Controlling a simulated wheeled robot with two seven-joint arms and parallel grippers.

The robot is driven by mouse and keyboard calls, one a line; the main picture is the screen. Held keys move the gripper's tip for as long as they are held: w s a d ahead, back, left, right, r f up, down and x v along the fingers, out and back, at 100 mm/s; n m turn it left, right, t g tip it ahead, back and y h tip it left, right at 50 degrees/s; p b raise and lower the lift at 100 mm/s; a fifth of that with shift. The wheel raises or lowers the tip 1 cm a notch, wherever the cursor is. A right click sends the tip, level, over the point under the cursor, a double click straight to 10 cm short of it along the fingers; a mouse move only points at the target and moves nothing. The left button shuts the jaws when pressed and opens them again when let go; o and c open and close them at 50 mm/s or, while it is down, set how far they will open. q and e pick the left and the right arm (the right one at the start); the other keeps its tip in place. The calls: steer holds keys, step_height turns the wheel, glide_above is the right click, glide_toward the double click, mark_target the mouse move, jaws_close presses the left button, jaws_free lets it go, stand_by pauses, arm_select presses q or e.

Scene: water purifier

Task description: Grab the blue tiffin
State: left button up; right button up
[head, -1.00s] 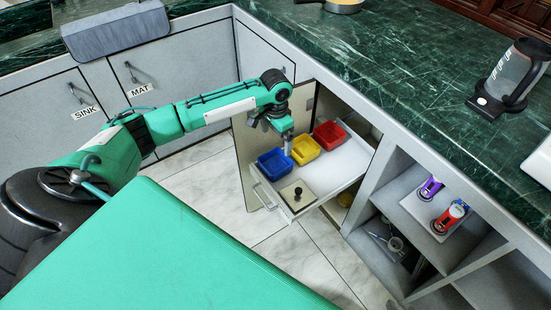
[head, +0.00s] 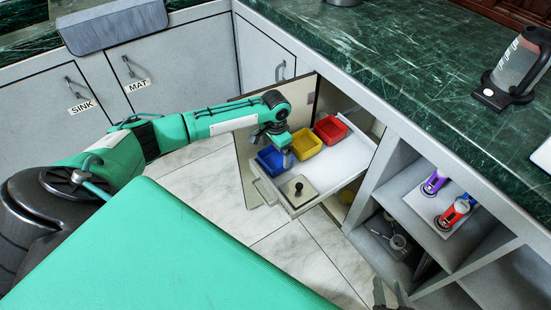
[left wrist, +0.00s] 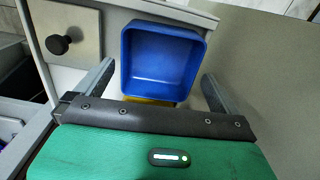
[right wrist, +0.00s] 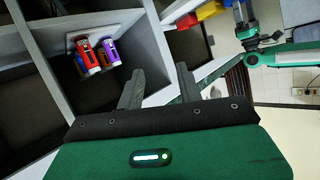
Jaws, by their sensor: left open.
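The blue tiffin (head: 271,160) is an open square box in the pulled-out drawer, at the front of a row with a yellow tiffin (head: 307,143) and a red tiffin (head: 331,129). My left gripper (head: 283,158) is at the blue tiffin and partly covers it. In the left wrist view, the blue tiffin (left wrist: 162,62) lies between the two spread fingers of my left gripper (left wrist: 158,75), with visible gaps beside it. My right gripper (head: 390,292) shows at the bottom edge, far from the tiffins. Its fingers are apart and empty in the right wrist view (right wrist: 158,85).
The white drawer (head: 345,165) also holds a flat square lid with a black knob (head: 298,187). Shelves to the right hold a purple canister (head: 434,183) and a red canister (head: 455,212). A green counter (head: 400,60) overhangs the drawer's back. Tiled floor is free in front.

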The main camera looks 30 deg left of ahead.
mark_target(276, 163)
arm_select(q)
step_height(276, 163, down, 2)
steer(key=shift+f+b, duration=0.1)
steer(key=shift+b, duration=0.2)
steer(key=shift+f, duration=0.45)
arm_select(e)
steer(key=shift+w+a+r+t+y, duration=0.25)
steer(key=shift+a+r+t+y, duration=0.2)
steer(key=shift+r+t, duration=0.35)
steer(key=shift+f, duration=0.15)
arm_select(q)
steer(key=c, duration=0.8)
steer(key=shift+r, duration=0.1)
steer(key=shift+c, duration=0.2)
